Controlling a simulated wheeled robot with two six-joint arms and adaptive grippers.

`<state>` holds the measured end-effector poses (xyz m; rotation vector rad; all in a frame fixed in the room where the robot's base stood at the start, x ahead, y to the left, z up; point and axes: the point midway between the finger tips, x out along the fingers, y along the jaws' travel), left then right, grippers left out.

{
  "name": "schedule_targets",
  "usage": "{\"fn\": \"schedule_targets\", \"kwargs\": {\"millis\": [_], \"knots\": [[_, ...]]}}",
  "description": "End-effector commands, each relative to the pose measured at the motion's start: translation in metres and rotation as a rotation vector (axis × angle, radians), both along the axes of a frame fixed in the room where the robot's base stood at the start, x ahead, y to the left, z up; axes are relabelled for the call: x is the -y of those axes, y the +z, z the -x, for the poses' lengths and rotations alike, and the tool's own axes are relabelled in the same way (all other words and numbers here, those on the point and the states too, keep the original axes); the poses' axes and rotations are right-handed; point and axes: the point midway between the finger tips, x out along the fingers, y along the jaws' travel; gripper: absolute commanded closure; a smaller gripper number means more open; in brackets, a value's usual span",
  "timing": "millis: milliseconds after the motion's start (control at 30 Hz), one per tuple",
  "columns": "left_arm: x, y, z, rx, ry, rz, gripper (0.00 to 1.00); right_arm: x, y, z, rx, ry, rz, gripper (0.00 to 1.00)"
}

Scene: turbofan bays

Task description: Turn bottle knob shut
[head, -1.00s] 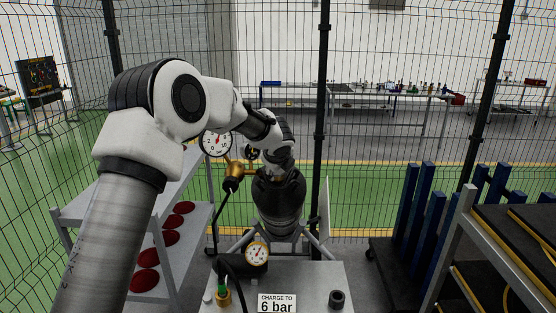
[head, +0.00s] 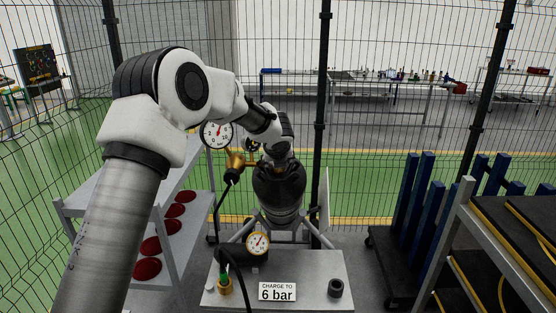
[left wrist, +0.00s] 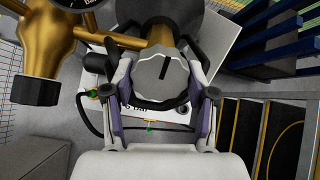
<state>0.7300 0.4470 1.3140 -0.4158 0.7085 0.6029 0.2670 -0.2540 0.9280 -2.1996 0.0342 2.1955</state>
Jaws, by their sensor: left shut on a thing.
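The bottle knob (left wrist: 160,78) is a grey scalloped disc with a dark line on its face, filling the middle of the left wrist view. My left gripper (left wrist: 160,95) has one finger on each side of the knob and is shut on it. In the head view my left arm reaches over to the top of the dark bottle (head: 279,190), and the arm hides the knob there. Brass valve fittings (head: 237,160) with a round pressure gauge (head: 217,134) stand at the bottle's left. My right gripper is not in view.
A bench (head: 318,280) in front holds a second gauge (head: 257,243), a brass fitting (head: 224,285), a black ring (head: 336,288) and a "CHARGE TO 6 bar" sign (head: 277,292). A grey shelf with red discs (head: 150,245) is at left, a rack (head: 460,215) at right. Wire fencing stands behind.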

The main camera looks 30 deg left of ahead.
Motion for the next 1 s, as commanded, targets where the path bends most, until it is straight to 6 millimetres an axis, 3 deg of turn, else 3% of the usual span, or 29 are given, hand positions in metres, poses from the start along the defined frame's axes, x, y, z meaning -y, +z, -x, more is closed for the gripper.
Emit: {"fn": "schedule_targets", "kwargs": {"millis": [367,400,467,833,1000], "knots": [[0.000,-0.006,0.002,-0.012,-0.004,-0.003,0.78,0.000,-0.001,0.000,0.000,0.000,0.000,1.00],[0.000,-0.006,0.002,-0.012,-0.004,-0.003,0.40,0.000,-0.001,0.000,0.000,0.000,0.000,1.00],[0.000,-0.006,0.002,-0.012,-0.004,-0.003,0.19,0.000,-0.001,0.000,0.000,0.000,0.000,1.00],[0.001,0.001,0.002,-0.005,-0.005,-0.003,0.18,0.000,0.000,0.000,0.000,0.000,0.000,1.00],[0.012,0.021,0.018,-0.003,-0.006,-0.003,0.18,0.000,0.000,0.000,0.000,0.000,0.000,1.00]]}}
